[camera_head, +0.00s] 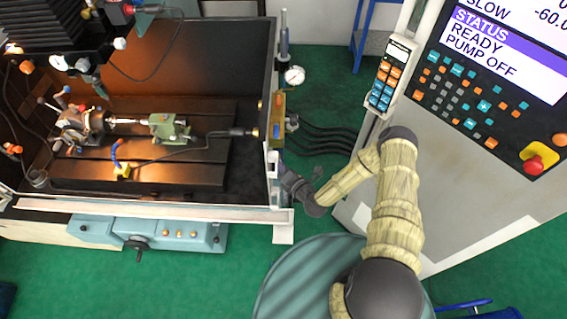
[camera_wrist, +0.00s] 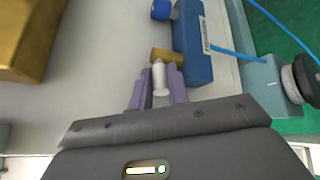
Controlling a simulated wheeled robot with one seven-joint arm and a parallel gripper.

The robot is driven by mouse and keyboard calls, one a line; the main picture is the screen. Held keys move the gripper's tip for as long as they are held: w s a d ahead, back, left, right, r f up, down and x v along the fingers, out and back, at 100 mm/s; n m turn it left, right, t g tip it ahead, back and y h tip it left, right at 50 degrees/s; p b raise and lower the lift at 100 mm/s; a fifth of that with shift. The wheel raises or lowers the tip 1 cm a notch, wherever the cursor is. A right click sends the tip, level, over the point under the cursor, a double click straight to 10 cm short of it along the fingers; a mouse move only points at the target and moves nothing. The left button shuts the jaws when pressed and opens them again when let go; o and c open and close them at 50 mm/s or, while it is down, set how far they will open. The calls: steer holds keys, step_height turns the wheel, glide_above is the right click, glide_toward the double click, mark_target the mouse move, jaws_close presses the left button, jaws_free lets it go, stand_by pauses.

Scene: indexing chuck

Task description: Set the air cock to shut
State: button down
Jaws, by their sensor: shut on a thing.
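The air cock (camera_wrist: 162,54) shows in the wrist view as a small brass body beside a blue block, with a pale rounded lever pointing toward my gripper. My gripper (camera_wrist: 158,84) has its two purple fingers on either side of this lever and is shut on it. In the head view my gripper (camera_head: 279,166) is at the right wall of the machine enclosure, and the air cock is too small to make out there. The far side of the cock is hidden.
The blue block (camera_wrist: 192,45) with a blue hose (camera_wrist: 235,50) sits close by the fingers. A brass-coloured block (camera_wrist: 28,35) stands at upper left. In the head view, a dial gauge (camera_head: 294,75), black cables (camera_head: 325,138) and the control cabinet (camera_head: 460,170) are near my arm.

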steer(key=shift+s+a+m+t+h+p, duration=0.1)
steer(key=shift+a+m+t+h+p, duration=0.1)
steer(key=shift+m+t+h+p, duration=0.3)
steer(key=shift+a+m+t+h+p, duration=0.1)
steer(key=shift+a+m+t+h, duration=0.1)
steer(key=shift+m+h, duration=0.35)
steer(key=c, duration=1.6)
jaws_free()
steer(key=shift+d+n, duration=0.1)
steer(key=shift+n, duration=0.25)
